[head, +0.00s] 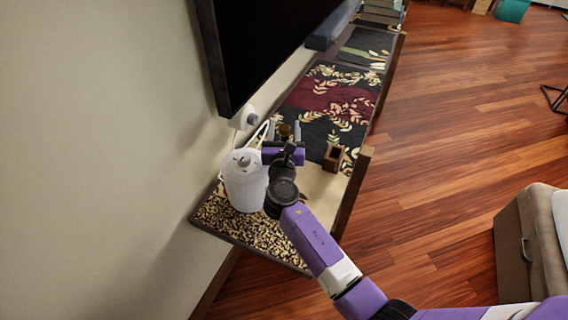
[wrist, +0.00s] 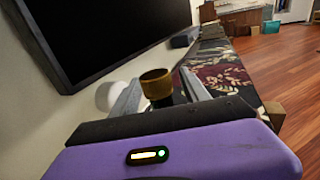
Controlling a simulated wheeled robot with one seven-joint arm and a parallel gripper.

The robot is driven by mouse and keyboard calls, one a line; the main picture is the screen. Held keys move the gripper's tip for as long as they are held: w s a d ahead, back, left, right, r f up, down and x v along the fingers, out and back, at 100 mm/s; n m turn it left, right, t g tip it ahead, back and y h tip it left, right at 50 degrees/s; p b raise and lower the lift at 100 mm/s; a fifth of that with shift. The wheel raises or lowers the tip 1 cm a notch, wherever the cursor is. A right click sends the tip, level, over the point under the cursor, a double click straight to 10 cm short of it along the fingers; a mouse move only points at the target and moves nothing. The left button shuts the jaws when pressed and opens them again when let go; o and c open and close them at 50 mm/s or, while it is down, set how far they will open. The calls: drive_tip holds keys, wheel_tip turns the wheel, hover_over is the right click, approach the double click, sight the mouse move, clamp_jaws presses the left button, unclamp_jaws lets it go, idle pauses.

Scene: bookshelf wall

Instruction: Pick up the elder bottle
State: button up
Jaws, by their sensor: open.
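The elder bottle appears to be the item with a brown and gold top (wrist: 156,86) in the wrist view, standing upright just beyond my gripper's palm. In the head view only a small brown part of it (head: 285,130) shows past my gripper. My gripper (head: 284,133) is open above the shelf, with its two fingers apart. In the wrist view my gripper (wrist: 162,92) has one finger to each side of the bottle's top. The lower part of the bottle is hidden, and I cannot tell whether the fingers touch it.
A small brown wooden box (head: 334,158) stands to the right. A dark screen (head: 265,45) hangs on the wall above. The wooden floor (head: 450,130) to the right is largely clear.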

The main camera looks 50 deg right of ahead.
clamp_jaws()
idle(0.4)
drive_tip(key=shift+r, duration=0.1)
idle(0.9)
